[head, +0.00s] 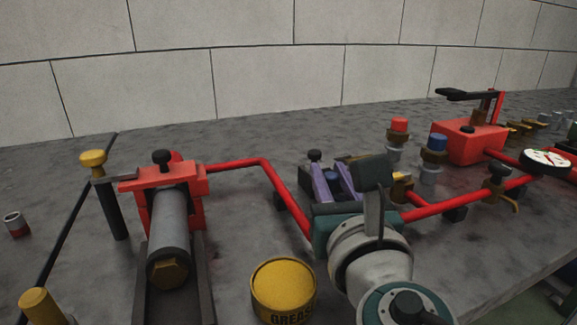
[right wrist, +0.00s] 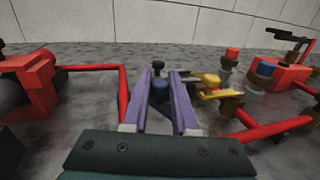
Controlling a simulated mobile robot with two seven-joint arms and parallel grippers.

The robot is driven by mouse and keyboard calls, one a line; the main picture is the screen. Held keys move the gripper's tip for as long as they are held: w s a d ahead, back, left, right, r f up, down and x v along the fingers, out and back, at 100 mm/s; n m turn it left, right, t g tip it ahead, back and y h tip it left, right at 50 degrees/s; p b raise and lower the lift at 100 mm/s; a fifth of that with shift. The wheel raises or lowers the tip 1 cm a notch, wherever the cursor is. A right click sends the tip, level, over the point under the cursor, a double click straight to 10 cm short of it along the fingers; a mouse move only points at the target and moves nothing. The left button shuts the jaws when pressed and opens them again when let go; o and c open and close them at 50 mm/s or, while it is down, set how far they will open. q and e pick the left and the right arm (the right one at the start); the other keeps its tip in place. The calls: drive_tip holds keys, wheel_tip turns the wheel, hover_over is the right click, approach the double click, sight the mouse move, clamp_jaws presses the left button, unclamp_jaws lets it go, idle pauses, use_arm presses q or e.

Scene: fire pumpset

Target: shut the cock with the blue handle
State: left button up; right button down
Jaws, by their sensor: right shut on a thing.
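My right gripper (head: 333,180) has two purple fingers and reaches over the red pipe in the middle of the bench. It also shows in the right wrist view (right wrist: 158,90). Its fingers are shut on a dark blue piece between them, which I take for the blue handle (right wrist: 159,91). The fingers and wrist hide most of this handle and the cock under it, so its angle to the pipe cannot be told. A brass part (right wrist: 210,88) shows just right of the fingers. My left gripper is not in view.
A black knob (head: 314,156) stands just beyond the fingers. Blue-topped (head: 437,142) and red-topped (head: 399,125) fittings stand to the right, before a red box with a lever (head: 468,142). A gauge (head: 545,162) is far right. A yellow grease tin (head: 283,290) stands left of my wrist.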

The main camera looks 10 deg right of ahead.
drive_tip(key=h, duration=0.1)
drive_tip(key=m+h+b, duration=0.1)
drive_tip(key=d+m+h, duration=0.1)
drive_tip(key=shift+w+f+g+h, duration=0.1)
drive_tip(key=shift+w+g+h, duration=0.2)
drive_tip(key=shift+w+h, duration=0.1)
drive_tip(key=shift+w+d+m+g+h+b, duration=0.1)
drive_tip(key=shift+d+m+g+h+b, duration=0.2)
drive_tip(key=shift+m+h+b, duration=0.25)
drive_tip(key=shift+w+d+m+g+h+b, duration=0.1)
drive_tip(key=shift+d+m+g+h+b, duration=0.2)
drive_tip(key=shift+m+h, duration=0.45)
drive_tip(key=shift+h, duration=0.3)
drive_tip(key=c, duration=0.7)
unclamp_jaws()
drive_tip(key=shift+a, duration=0.1)
